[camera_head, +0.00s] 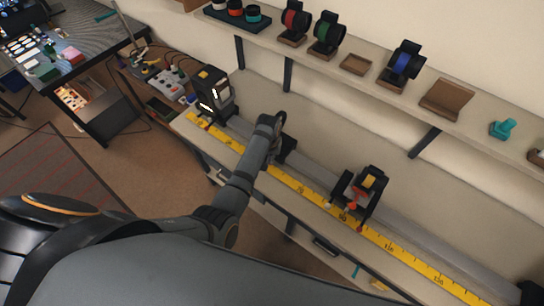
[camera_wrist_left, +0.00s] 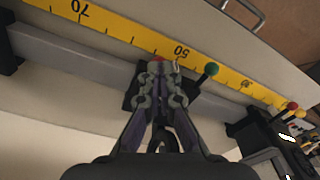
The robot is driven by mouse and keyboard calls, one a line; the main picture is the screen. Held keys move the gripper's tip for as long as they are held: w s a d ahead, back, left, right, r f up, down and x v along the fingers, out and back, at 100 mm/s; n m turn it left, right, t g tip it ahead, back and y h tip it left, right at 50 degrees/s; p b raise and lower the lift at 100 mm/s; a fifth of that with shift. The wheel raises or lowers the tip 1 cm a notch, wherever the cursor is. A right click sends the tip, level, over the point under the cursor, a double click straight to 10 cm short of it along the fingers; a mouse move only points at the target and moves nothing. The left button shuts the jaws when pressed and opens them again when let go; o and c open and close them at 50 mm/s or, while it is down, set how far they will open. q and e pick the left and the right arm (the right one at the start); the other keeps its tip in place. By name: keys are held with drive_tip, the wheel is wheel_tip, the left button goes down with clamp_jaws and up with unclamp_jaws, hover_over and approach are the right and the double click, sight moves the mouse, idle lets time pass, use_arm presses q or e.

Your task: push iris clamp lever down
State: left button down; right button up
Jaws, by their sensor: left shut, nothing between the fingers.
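A black clamp base (camera_wrist_left: 133,86) sits on the grey rail under my left gripper in the left wrist view. A lever with a green ball knob (camera_wrist_left: 211,69) sticks up beside it, just right of my fingertips. My left gripper (camera_wrist_left: 163,70) is shut and empty, its fingertips over the base near the ruler's 50 mark. The lever is apart from the fingers in this picture. In the head view my left wrist hides most of this carriage, and only a dark part (camera_head: 287,147) shows. I cannot tell which part is the iris. My right gripper is out of view.
A black lamp housing (camera_head: 214,96) stands at the rail's left end. Another carriage with red and yellow parts (camera_head: 361,190) stands further right. A yellow ruler (camera_head: 285,178) runs along the rail's front. A shelf (camera_head: 330,62) with several optical parts runs behind.

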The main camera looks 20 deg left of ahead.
use_arm(q)
drive_tip(key=shift+s+f, duration=0.15)
drive_tip(key=shift+f, duration=0.1)
drive_tip(key=shift+s, duration=0.1)
drive_tip(key=shift+f+b, duration=1.15)
drive_tip(key=shift+f, duration=0.65)
drive_tip(key=shift+r+p, duration=0.3)
drive_tip(key=shift+p, duration=0.05)
drive_tip(key=s, duration=0.1)
drive_tip(key=s+p, duration=0.1)
drive_tip(key=s+r, duration=0.1)
drive_tip(key=shift+d+p, duration=0.25)
drive_tip(key=shift+p, duration=0.05)
drive_tip(key=shift+w, duration=0.1)
